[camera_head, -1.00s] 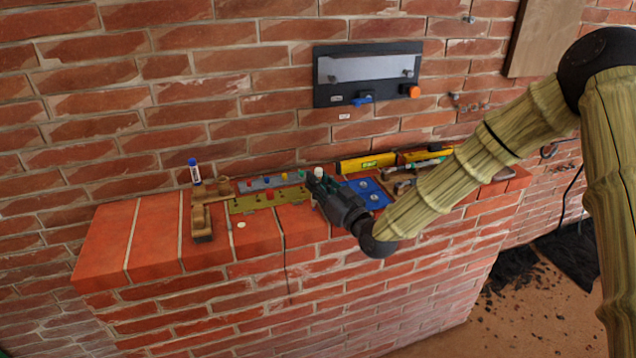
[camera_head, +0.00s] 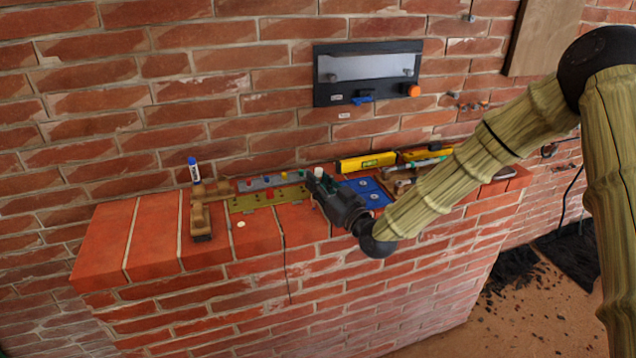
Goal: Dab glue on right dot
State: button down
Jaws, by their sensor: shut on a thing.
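My gripper (camera_head: 322,186) is over the top of the brick ledge, at the left edge of a blue plate. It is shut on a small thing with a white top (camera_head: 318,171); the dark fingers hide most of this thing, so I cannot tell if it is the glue. The blue plate (camera_head: 358,185) lies flat and bears pale round marks, one of them the right dot (camera_head: 375,196). The held thing is apart from this dot, to its left. I cannot make out any glue on the dot.
A white and blue tube (camera_head: 194,170) stands upright behind a wooden tool (camera_head: 201,217). An olive strip (camera_head: 252,202) and a grey strip with coloured knobs (camera_head: 262,183) lie left of my gripper. A yellow level (camera_head: 366,163) lies behind the plate. A black panel (camera_head: 366,75) hangs above.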

aim_at(318, 168)
jog(key=shift+f+b, duration=0.4)
jog(key=shift+f, duration=0.1)
dwell(0.8)
jog(key=shift+r, duration=0.1)
jog(key=shift+r+p, duration=1.2)
jog(key=shift+r, duration=1.7)
